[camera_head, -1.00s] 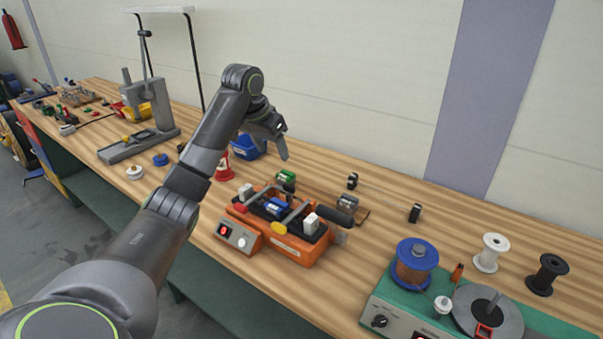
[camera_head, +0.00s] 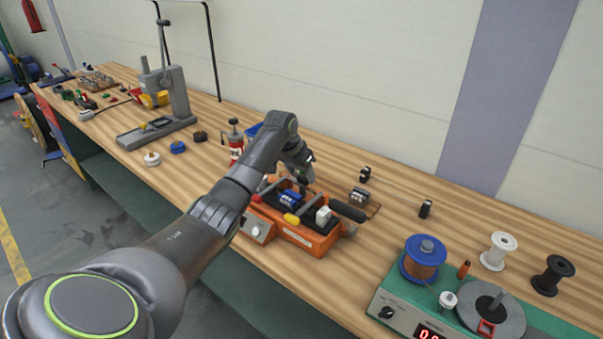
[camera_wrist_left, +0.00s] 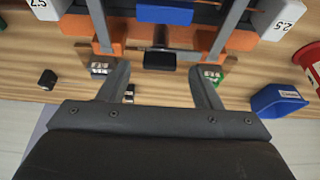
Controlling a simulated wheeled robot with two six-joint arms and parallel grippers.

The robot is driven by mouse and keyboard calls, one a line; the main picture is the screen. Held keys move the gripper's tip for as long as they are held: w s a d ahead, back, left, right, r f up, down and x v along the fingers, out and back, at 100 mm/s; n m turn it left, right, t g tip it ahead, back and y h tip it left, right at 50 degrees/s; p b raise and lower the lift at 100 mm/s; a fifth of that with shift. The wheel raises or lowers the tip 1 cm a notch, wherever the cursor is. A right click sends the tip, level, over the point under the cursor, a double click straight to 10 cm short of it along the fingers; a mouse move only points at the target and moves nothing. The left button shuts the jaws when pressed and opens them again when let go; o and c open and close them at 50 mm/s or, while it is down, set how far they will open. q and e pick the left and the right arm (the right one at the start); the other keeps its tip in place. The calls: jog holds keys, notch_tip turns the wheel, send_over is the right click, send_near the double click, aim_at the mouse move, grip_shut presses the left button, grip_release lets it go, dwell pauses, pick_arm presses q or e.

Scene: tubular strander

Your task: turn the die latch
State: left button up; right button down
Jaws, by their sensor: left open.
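The orange bench device (camera_head: 310,240) stands on the wooden bench with a blue block (camera_head: 291,198) in its middle, also seen in the left wrist view (camera_wrist_left: 165,12). A yellow oval piece (camera_head: 291,219) sits on its front edge; I cannot tell for certain which part is the die latch. My left gripper (camera_head: 306,182) is over the rear of the device, fingers pointing down. In the left wrist view the gripper (camera_wrist_left: 158,76) is open and empty, with a black block (camera_wrist_left: 160,60) on the device showing between and beyond its fingertips. My right gripper is not in view.
White blocks with number labels (camera_wrist_left: 287,20) sit on the device. A black handle (camera_head: 347,211) sticks out at its right. A red bottle-like item (camera_head: 236,145) and a blue bin (camera_wrist_left: 277,103) stand nearby. A green spool machine (camera_head: 425,285) is at right.

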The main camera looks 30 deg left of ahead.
pick_arm(q)
jog(key=shift+w+f, duration=0.3)
jog(key=shift+f, duration=0.5)
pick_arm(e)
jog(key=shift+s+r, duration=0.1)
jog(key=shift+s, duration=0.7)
